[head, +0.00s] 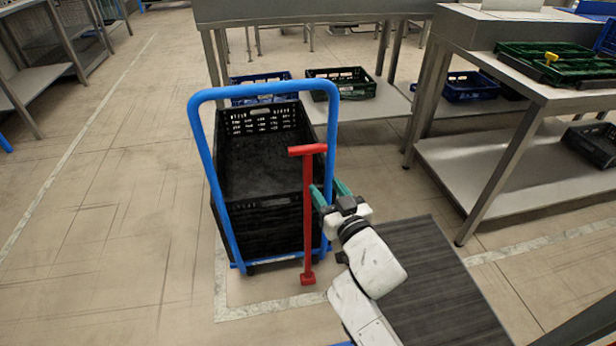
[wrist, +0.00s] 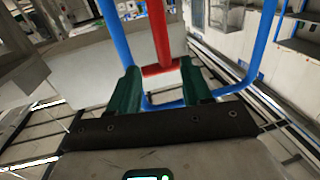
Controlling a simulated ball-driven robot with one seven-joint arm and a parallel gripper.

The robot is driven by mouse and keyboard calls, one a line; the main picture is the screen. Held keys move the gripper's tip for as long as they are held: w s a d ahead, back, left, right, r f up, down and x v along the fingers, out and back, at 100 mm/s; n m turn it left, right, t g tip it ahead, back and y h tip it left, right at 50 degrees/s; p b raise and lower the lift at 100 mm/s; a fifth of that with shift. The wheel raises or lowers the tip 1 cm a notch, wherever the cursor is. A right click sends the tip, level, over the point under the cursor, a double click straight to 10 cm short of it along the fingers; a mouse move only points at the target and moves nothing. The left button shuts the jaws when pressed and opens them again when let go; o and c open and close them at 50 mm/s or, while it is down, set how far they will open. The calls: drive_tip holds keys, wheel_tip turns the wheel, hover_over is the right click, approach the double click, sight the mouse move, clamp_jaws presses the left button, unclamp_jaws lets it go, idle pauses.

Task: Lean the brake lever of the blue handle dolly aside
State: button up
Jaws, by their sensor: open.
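The dolly has a tall blue handle frame (head: 263,88) and carries black crates (head: 262,217). The red brake lever (head: 308,215) stands upright at the dolly's near side, with a T-shaped top bar. My gripper (head: 326,190) has green fingers and is open, just right of the lever, below its top bar in the head view. In the wrist view the red lever (wrist: 160,35) shows between the spread fingers of my gripper (wrist: 160,80), with its crossbar near the fingertips. Whether the fingers touch it cannot be told.
A steel table (head: 530,85) with green crates (head: 545,62) stands at right. Another steel bench (head: 300,12) is behind the dolly, with a blue crate (head: 470,88) and black crate (head: 343,82) on low shelves. Open floor (head: 120,190) lies left of the dolly.

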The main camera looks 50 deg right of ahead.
sight(309, 166)
drive_tip(key=x, duration=1.1)
drive_tip(key=shift+a+r, duration=0.15)
clamp_jaws()
idle(0.4)
